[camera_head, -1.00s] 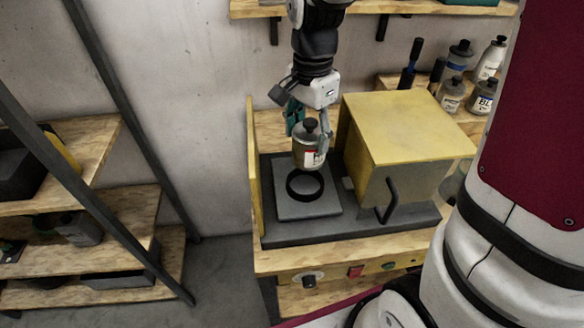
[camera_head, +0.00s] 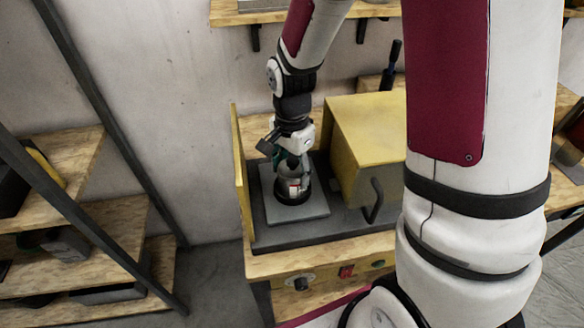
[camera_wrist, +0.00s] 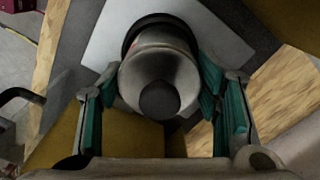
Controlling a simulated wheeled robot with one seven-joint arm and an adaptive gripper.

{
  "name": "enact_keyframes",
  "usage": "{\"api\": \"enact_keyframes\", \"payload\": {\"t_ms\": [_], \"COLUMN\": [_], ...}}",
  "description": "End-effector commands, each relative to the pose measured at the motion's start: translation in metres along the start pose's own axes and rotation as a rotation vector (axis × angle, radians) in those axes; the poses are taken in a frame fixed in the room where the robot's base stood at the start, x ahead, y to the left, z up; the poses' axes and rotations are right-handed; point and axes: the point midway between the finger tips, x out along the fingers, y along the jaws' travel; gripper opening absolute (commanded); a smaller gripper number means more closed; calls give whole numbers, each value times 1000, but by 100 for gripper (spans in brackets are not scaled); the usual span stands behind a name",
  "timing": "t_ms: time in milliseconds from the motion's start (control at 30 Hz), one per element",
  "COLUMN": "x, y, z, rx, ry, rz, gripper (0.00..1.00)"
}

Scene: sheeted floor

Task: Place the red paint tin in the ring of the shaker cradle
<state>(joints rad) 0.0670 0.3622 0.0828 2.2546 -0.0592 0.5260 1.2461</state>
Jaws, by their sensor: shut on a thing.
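A grey metallic tin (camera_head: 294,184) with a dark knob on top and a white-and-red label is upright at the black ring (camera_head: 293,201) on the cradle's grey plate (camera_head: 313,210). The ring's front rim shows around the tin's lower part, so the tin looks inside it; its base is hidden. My gripper (camera_head: 291,168) is shut on the tin from above. In the wrist view the tin (camera_wrist: 158,65) lies between the green-padded fingers of my gripper (camera_wrist: 160,86), and a dark arc of the ring (camera_wrist: 138,33) shows behind it.
A yellow box (camera_head: 368,125) with a dark handle (camera_head: 376,200) stands close right of the plate. A thin yellow panel (camera_head: 241,170) borders the left. Wooden shelves (camera_head: 95,210) stand further left. Buttons and a knob (camera_head: 299,284) are on the bench front.

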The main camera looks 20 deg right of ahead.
Motion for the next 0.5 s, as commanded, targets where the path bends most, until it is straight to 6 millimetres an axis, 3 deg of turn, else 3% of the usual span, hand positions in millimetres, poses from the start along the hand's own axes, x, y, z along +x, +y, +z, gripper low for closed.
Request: {"api": "enact_keyframes", "payload": {"t_ms": [233,267,300,333,500], "x": [3,3,3,3,3], "y": [0,0,0,0,0], "z": [0,0,0,0,0], "rx": [0,1,1,1,0], "ry": [0,0,0,0,0], "rz": [0,1,0,1,0], "gripper": [17,65,74,78,78]}}
